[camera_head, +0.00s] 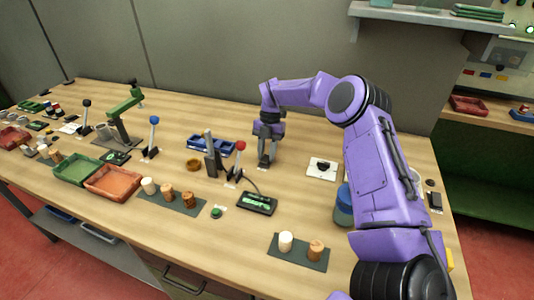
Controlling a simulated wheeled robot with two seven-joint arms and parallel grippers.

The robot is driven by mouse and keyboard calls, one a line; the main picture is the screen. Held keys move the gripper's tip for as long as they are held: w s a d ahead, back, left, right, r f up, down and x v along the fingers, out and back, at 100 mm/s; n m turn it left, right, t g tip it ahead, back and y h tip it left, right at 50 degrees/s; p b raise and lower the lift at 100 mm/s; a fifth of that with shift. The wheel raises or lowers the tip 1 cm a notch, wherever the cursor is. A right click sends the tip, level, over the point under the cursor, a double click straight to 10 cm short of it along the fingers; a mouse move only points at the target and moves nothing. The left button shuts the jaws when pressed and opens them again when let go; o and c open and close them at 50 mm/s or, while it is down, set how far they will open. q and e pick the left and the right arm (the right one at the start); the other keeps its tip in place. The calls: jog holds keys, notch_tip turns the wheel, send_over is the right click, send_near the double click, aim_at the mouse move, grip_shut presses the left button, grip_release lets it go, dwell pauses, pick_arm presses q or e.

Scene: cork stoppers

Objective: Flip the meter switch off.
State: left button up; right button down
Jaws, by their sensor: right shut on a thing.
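The meter (257,203), a black box with a lit green display, lies on the bench at the middle front, with a thin dark cable behind it. A lever with a red ball (240,147) stands on a pale plate behind and left of it. A white plate with a dark knob (322,168) lies to the right; I cannot tell which part is the meter switch. My right gripper (264,160) points down at the bench, behind the meter and right of the red lever. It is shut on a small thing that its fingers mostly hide. My left gripper is out of view.
Cork stoppers stand on dark mats (300,252) at the front. A green tray (76,169) and a red tray (113,182) lie to the left. Blue-balled (154,120) and black-balled (87,103) levers stand further left. A blue jar (343,208) stands beside my right arm.

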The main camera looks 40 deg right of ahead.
aim_at(266, 159)
jog(key=h+b, duration=0.1)
jog(key=b, duration=0.1)
jog(key=t+h+b, duration=0.1)
jog(key=b, duration=0.1)
jog(key=shift+s+a+f, duration=0.15)
jog(key=shift+a+f, duration=0.1)
jog(key=shift+a, duration=0.15)
jog(key=shift+r+t+h+b, duration=0.25)
jog(key=shift+t+h+b, duration=0.2)
jog(key=shift+h, duration=0.15)
jog(key=shift+r, duration=0.15)
jog(key=c, duration=0.8)
grip_release()
jog(key=shift+c, duration=0.2)
notch_tip(266, 159, up, 10)
jog(key=shift+r, duration=0.25)
jog(key=shift+a, duration=0.1)
